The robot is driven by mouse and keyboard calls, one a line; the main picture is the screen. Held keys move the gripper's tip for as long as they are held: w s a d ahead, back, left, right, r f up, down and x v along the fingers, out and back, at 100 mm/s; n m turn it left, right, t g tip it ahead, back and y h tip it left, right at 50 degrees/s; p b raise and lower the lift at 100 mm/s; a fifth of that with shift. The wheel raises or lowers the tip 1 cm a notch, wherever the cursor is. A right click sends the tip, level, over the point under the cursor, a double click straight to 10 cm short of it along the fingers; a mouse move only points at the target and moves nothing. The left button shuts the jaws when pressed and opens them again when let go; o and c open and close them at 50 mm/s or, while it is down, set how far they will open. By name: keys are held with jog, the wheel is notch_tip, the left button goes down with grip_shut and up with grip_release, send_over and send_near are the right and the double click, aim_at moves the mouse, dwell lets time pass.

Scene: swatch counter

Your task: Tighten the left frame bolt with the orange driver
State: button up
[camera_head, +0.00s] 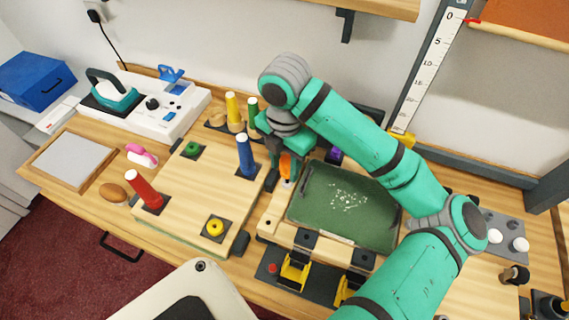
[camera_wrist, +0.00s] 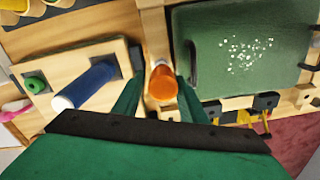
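The orange driver (camera_head: 287,166) stands upright at the wooden strip left of the green panel (camera_head: 325,222). In the wrist view its orange handle (camera_wrist: 162,86) is seen from above, between my fingers. My gripper (camera_head: 279,172) points down at the driver. In the wrist view my gripper (camera_wrist: 160,97) has its fingers apart, one on each side of the handle, with a visible gap at the left finger. The driver's lower end is partly hidden, and I cannot make out the left frame bolt.
A wooden board with a blue peg (camera_head: 245,155), red peg (camera_head: 146,190) and yellow ring (camera_head: 215,227) lies left of the driver. Yellow and green pegs (camera_head: 233,112) stand behind. Yellow clamps (camera_head: 293,272) sit in front of the panel. White specks lie on the panel.

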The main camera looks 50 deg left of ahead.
jog(key=shift+c, duration=0.7)
jog(key=c, duration=0.8)
jog(key=m, duration=0.3)
jog(key=shift+a+m, duration=0.1)
jog(key=shift+m, duration=0.3)
jog(key=m, duration=0.3)
jog(key=shift+w+a, duration=0.1)
jog(key=shift+w, duration=0.05)
jog(key=m, duration=0.3)
jog(key=shift+m, duration=0.4)
jog(key=m, duration=0.4)
jog(key=shift+w+a, duration=0.1)
jog(key=shift+w, duration=0.05)
jog(key=o, duration=0.9)
jog(key=shift+o, duration=0.2)
